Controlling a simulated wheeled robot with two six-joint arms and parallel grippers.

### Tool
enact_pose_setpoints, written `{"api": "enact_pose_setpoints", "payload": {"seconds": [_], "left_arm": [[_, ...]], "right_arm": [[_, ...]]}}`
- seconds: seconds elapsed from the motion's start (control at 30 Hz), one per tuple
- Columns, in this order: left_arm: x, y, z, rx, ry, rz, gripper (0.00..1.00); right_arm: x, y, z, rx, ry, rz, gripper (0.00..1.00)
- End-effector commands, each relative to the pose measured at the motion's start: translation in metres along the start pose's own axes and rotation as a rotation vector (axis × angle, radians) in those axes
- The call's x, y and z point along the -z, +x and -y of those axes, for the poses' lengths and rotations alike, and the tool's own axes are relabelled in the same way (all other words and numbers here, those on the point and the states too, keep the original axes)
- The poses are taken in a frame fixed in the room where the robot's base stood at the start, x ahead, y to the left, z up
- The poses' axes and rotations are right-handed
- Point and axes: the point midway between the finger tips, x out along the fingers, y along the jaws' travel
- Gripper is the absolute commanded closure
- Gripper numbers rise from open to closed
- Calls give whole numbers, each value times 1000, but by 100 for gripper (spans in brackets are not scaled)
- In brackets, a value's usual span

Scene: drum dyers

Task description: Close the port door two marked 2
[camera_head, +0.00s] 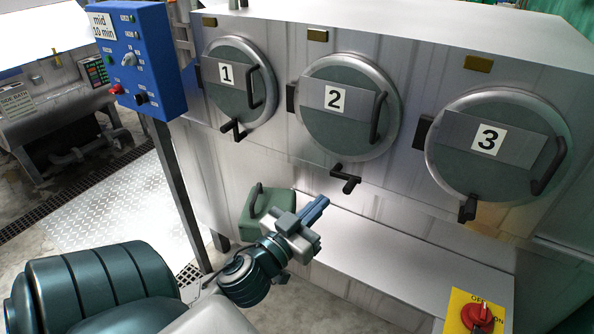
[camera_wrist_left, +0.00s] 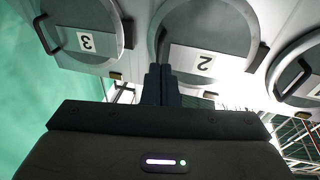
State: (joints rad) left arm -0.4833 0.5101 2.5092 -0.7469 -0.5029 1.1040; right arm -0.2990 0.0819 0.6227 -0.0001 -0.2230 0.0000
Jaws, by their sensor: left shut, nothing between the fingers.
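Port door two (camera_head: 350,130) is a round grey-green door with a metal rim and a white label marked 2. It sits in the middle of the machine front and looks flush in its ring. It has a black bar handle (camera_head: 377,117) on its right side, a black hinge at its left and a black crank latch (camera_head: 345,178) below it. In the left wrist view the door (camera_wrist_left: 215,35) appears upside down beyond the fingers. My left gripper (camera_head: 318,209) is shut and empty, below and left of the latch, apart from it. My right gripper is not in view.
Door 1 (camera_head: 232,102) and door 3 (camera_head: 487,175) flank door two. A blue control box (camera_head: 138,55) stands on a post at left. A green container (camera_head: 267,212) is behind my left gripper. A metal ledge (camera_head: 390,265) with a red switch (camera_head: 478,315) runs below the doors.

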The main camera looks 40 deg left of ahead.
Motion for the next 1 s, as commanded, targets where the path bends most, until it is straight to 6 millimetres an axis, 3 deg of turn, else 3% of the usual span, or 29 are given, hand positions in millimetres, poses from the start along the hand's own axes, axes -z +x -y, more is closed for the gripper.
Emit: {"api": "enact_pose_setpoints", "payload": {"seconds": [0.2, 0.5, 0.93, 1.0], "left_arm": [[4, -27, 0, 1, 2, 5, 100], [2, -52, 0, 1, 1, 3, 100], [2, -58, 0, -1, 0, 1, 100], [-7, -57, 2, 5, 6, 14, 100]], "right_arm": [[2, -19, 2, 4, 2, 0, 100], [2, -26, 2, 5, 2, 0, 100], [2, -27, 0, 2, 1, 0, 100], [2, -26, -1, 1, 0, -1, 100]]}}
